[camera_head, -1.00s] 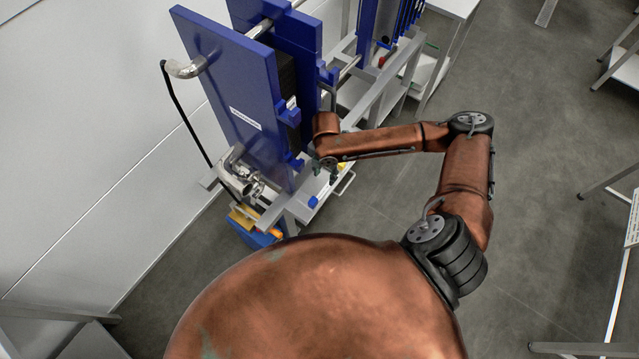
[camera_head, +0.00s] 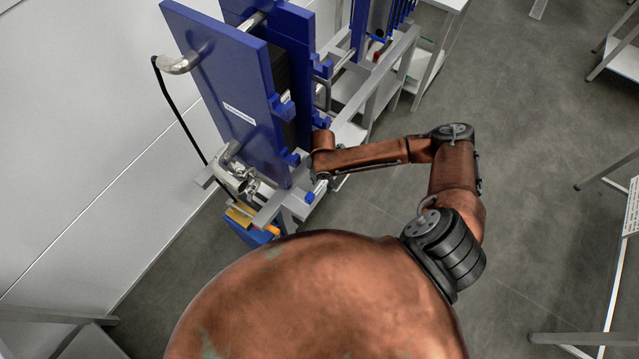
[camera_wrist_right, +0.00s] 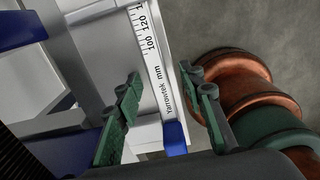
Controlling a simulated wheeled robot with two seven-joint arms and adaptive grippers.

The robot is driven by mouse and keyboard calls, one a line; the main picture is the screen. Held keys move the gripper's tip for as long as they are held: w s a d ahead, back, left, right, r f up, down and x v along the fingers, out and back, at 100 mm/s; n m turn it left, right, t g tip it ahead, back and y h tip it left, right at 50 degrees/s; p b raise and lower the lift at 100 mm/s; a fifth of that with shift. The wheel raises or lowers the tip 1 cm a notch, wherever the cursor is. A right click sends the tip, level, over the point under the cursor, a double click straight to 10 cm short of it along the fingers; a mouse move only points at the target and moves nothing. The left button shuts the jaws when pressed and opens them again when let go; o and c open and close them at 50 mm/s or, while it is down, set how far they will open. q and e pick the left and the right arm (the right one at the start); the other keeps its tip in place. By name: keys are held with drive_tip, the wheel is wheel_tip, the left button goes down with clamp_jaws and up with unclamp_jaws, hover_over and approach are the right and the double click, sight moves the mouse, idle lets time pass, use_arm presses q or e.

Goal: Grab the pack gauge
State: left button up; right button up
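The pack gauge (camera_wrist_right: 157,75) is a white ruler-like strip marked in mm, with a blue end (camera_wrist_right: 175,138). It lies on a pale shelf beside the blue press in the right wrist view. In the head view its blue end (camera_head: 309,197) shows just below my right wrist. My right gripper (camera_wrist_right: 163,84) is open, with one green finger on each side of the gauge and gaps between. I cannot tell how far the fingertips are above the shelf. In the head view the right gripper (camera_head: 330,179) is mostly hidden by my arm. My left gripper is not in view.
The tall blue plate press (camera_head: 225,95) stands directly left of my right arm. Metal pipe fittings (camera_head: 235,175) and a yellow-and-blue item (camera_head: 243,220) are at its foot. Grey frame rails (camera_head: 375,75) run behind.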

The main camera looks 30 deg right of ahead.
clamp_jaws()
idle(0.3)
drive_tip(key=shift+r, duration=0.1)
idle(0.4)
